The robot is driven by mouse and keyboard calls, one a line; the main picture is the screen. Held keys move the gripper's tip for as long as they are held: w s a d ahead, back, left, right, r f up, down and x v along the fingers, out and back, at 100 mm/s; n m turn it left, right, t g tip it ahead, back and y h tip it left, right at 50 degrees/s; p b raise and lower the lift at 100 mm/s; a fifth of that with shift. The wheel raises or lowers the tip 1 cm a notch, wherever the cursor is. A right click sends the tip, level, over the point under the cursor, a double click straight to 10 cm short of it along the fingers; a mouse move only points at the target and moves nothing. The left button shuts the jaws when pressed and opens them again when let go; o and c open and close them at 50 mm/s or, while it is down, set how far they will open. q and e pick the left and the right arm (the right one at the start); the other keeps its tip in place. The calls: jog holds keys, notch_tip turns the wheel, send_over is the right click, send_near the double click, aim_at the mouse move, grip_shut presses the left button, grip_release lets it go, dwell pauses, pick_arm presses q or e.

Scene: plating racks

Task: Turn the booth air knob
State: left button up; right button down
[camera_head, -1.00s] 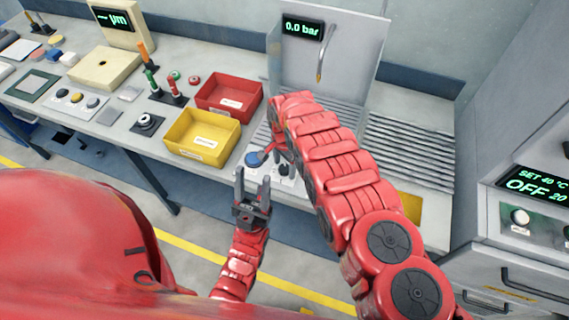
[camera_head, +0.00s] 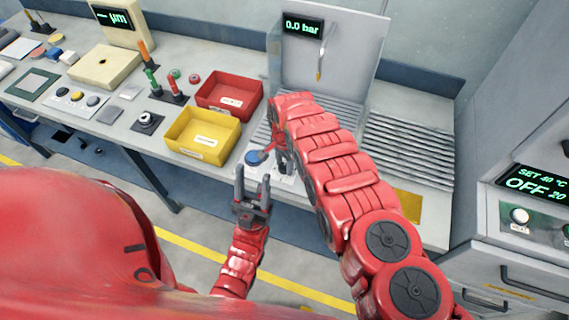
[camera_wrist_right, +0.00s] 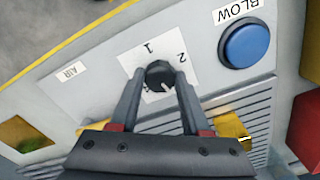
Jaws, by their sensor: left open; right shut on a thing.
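The black air knob (camera_wrist_right: 159,76) sits on a white dial plate marked 1 and 2, with an AIR label (camera_wrist_right: 69,72) beside it. Its pale pointer mark faces the lower side, away from the 1. My right gripper (camera_wrist_right: 157,78) has a finger on each side of the knob and is shut on it. In the head view my right gripper (camera_head: 276,152) is at the booth's front panel, and the arm hides most of the knob. The booth display (camera_head: 303,26) reads 0.0 bar. My left gripper (camera_head: 252,190) is open and empty in front of the bench.
A blue BLOW button (camera_wrist_right: 247,46) is close to the knob. A yellow bin (camera_head: 202,137) and a red bin (camera_head: 230,96) stand left of the booth.

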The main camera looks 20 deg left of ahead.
jog(key=shift+f+n+b, duration=0.15)
jog(key=shift+n+b, duration=0.4)
jog(key=shift+n, duration=0.05)
jog(key=n+b, duration=0.2)
jog(key=n, duration=0.1)
jog(key=shift+f+b, duration=0.15)
jog(key=shift+b, duration=0.25)
jog(key=n+b, duration=0.2)
jog(key=n, duration=0.1)
jog(key=shift+n+b, duration=0.35)
jog(key=shift+n, duration=0.05)
jog(key=n+b, duration=0.2)
jog(key=n, duration=0.2)
jog(key=shift+n, duration=0.3)
jog(key=n, duration=0.1)
jog(key=n+b, duration=0.1)
jog(key=n, duration=0.1)
jog(key=n+b, duration=0.1)
jog(key=n, duration=0.1)
jog(key=shift+r, duration=0.25)
jog(key=shift+n, duration=0.3)
